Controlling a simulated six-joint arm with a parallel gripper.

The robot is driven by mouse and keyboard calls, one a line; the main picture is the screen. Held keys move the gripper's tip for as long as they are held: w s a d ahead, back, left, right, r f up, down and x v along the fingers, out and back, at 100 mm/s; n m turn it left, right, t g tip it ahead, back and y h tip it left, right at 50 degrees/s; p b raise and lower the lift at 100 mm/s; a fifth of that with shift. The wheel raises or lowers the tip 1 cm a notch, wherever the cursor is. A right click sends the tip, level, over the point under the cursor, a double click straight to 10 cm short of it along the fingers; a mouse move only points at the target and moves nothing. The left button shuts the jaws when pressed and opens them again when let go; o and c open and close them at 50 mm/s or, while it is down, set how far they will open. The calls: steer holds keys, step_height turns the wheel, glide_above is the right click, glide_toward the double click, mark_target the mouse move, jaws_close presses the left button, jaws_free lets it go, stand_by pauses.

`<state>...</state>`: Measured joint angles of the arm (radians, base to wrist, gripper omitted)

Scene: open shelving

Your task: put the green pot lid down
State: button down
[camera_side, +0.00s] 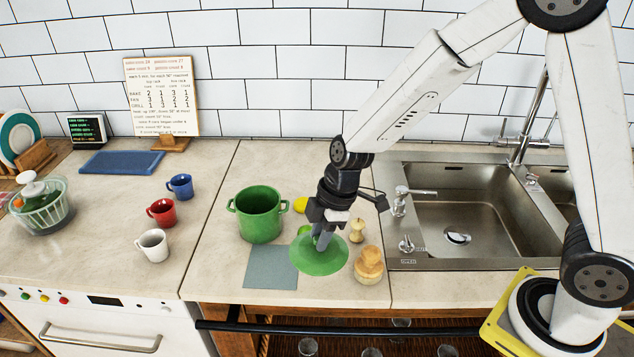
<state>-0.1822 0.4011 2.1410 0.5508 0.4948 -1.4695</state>
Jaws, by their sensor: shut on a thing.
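The green pot lid (322,263) is a round, shallow disc at the front middle of the counter. My gripper (322,236) points down over the lid's middle and is shut on it; the knob is mostly hidden by the fingers. The lid overlaps the right part of a grey-blue square mat (268,268) in the picture. I cannot tell whether the lid touches the counter or hangs just above it. The green pot (259,216) stands open, without a lid, behind and to the left.
A wooden jar-like object (368,265) stands close right of the lid, with an apple core (356,231) behind it. A yellow fruit (300,205) lies beside the pot. The sink (470,215) is to the right. Blue, red and white mugs (153,244) stand left.

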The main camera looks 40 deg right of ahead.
mark_target(301, 239)
steer(key=shift+w+a+f, duration=0.2)
steer(key=shift+w+f, duration=0.65)
steer(key=shift+f, duration=0.1)
steer(key=shift+w+a+f, duration=0.2)
steer(key=shift+w+f, duration=0.6)
steer(key=shift+f, duration=0.1)
steer(key=shift+w+a+f, duration=0.2)
steer(key=shift+w+f, duration=0.65)
steer(key=shift+f, duration=0.1)
steer(key=shift+w+f, duration=0.3)
steer(key=shift+f, duration=1.55)
steer(key=shift+f, duration=0.15)
steer(key=shift+c, duration=2.2)
jaws_free()
steer(key=shift+v, duration=6.15)
